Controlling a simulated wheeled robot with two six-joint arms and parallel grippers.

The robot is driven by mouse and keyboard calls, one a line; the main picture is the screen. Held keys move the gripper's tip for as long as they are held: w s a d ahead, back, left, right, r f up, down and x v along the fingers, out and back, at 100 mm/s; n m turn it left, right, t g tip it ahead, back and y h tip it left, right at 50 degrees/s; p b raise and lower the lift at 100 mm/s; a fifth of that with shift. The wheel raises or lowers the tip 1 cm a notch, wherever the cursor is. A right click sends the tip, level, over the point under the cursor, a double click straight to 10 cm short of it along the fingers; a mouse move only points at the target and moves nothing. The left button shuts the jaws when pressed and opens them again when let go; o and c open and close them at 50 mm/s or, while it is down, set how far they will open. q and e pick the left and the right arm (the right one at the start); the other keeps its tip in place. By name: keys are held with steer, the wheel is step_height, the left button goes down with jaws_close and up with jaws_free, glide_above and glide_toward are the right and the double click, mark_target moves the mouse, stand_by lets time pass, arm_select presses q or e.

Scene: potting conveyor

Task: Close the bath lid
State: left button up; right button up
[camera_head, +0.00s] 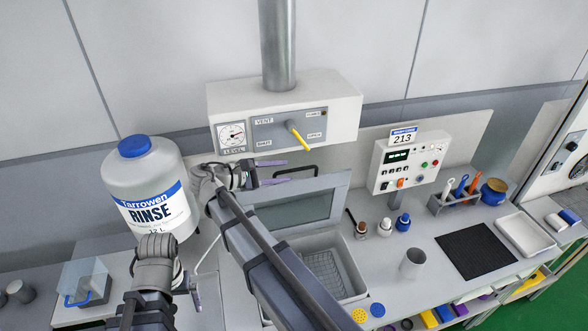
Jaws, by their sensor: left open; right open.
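The bath lid (343,194) stands raised at the back of the bath, a grey frame around a dark pane. A black bar handle (315,170) runs along its top edge. The bath (352,268) below is open and a wire basket shows inside. My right gripper (286,171) is open and empty, its purple-tipped fingers pointing right at the lid's upper left, close to the handle; contact cannot be told. My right arm hides the lid's left part and much of the bath. My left gripper (189,284) is open and empty, low in front of the rinse bottle.
The rinse bottle (145,180) stands left of the bath. A vent box (345,101) with a yellow lever is above the lid. Small bottles (385,227), a grey cup (412,263) and a black mat (475,251) lie to the right. A clear-lidded box (85,283) is at left.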

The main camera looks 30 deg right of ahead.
mark_target(292, 170)
steer(key=shift+b+x, duration=0.7)
steer(key=shift+x, duration=2.4)
steer(key=shift+w+f, duration=0.1)
steer(key=shift+c, duration=0.4)
jaws_close()
